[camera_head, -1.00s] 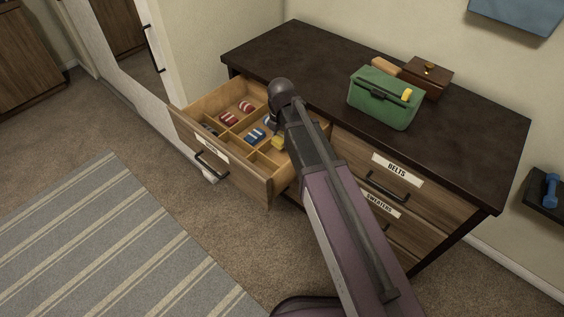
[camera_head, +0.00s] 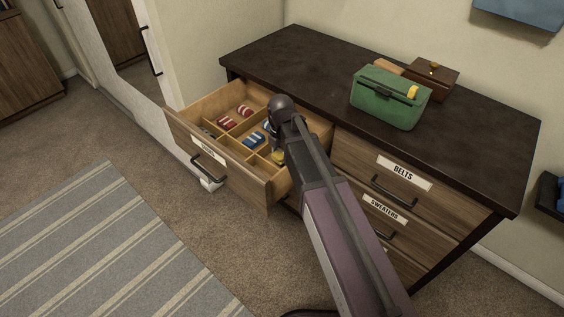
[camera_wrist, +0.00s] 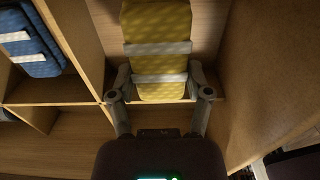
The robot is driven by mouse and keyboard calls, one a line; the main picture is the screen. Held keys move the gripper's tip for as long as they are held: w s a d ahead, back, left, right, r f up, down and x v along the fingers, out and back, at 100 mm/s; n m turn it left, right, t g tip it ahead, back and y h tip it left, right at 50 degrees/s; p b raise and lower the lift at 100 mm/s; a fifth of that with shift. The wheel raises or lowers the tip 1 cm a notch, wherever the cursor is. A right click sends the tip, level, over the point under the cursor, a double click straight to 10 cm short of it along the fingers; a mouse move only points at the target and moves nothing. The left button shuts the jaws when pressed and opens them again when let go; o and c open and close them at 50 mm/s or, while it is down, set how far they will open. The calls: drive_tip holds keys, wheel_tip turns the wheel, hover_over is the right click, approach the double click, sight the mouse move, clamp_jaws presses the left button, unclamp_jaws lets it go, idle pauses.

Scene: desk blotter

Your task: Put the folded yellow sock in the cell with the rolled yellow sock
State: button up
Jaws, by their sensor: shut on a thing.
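The folded yellow sock (camera_wrist: 158,22), with two pale grey bands, fills the top middle of the wrist view. My gripper (camera_wrist: 160,78) is shut on it, one finger on each side. In the head view the yellow sock (camera_head: 278,157) shows as a small patch at the right part of the open, divided drawer (camera_head: 240,168), and my gripper (camera_head: 276,147) reaches down over that part. My arm covers much of the drawer's right side. I cannot make out a separate rolled yellow sock in either view.
Blue socks (camera_wrist: 30,45) lie in the cell to the left, behind a wooden divider (camera_wrist: 72,40). Red socks (camera_head: 236,117) lie in cells farther left and back. The drawer's side wall (camera_wrist: 262,80) is close on the right. A green bag (camera_head: 390,96) stands on the dresser top.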

sight(281, 152)
drive_tip(key=shift+f, duration=0.1)
drive_tip(key=shift+f+b, duration=1.85)
drive_tip(key=shift+b, duration=0.1)
drive_tip(key=shift+f, duration=0.15)
drive_tip(key=o, duration=0.9)
drive_tip(key=shift+o, duration=0.2)
wheel_tip(281, 152, up, 12)
drive_tip(key=p, duration=1.2)
drive_tip(key=shift+r, duration=0.2)
